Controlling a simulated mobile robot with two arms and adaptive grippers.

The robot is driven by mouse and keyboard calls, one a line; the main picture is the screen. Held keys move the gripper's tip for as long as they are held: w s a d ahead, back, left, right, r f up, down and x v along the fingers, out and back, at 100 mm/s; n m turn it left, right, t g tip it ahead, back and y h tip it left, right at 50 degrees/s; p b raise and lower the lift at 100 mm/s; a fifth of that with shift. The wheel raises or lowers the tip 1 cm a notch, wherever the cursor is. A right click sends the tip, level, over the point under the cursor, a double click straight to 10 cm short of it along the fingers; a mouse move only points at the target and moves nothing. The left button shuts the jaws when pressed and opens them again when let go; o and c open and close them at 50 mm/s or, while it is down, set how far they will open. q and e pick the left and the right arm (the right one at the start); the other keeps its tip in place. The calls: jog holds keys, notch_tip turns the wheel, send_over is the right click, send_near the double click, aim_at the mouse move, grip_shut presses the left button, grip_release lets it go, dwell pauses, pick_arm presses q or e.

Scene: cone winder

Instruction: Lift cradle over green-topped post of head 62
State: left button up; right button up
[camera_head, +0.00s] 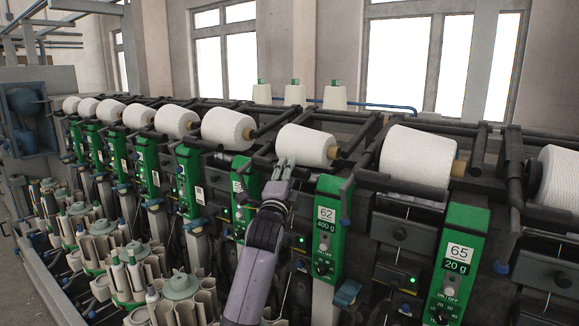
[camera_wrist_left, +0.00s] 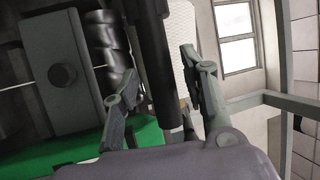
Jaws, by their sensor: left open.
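The green-topped post of head 62 (camera_head: 327,230) stands right of centre, with a white label and a dial. A white yarn cone (camera_head: 310,144) lies above and left of it, with dark cradle bars (camera_head: 352,137) around its right end. My left gripper (camera_head: 285,166) is raised at the near left edge of this cone. In the left wrist view my left gripper (camera_wrist_left: 158,62) is open, its fingers apart on either side of a dark bar (camera_wrist_left: 156,85). The bar looks like part of the cradle; I cannot tell whether the fingers touch it. My right gripper is out of view.
The green post of head 65 (camera_head: 460,265) and a larger cone (camera_head: 418,156) are to the right. More cones and green posts run away to the left. Several pale bobbins (camera_head: 180,287) stand at lower left. Three cones stand on top behind the row.

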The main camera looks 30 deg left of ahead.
pick_arm(q)
jog(key=shift+w+a+r, duration=0.15)
jog(key=shift+w+r, duration=0.05)
jog(key=shift+w, duration=0.4)
jog(key=shift+w+a+r, duration=0.1)
jog(key=shift+w+a, duration=0.05)
jog(key=shift+w, duration=0.35)
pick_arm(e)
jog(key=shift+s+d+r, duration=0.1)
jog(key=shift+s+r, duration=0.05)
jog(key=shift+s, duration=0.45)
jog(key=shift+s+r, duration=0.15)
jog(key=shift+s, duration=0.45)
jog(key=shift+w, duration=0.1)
pick_arm(q)
jog(key=shift+c, duration=1.2)
grip_shut()
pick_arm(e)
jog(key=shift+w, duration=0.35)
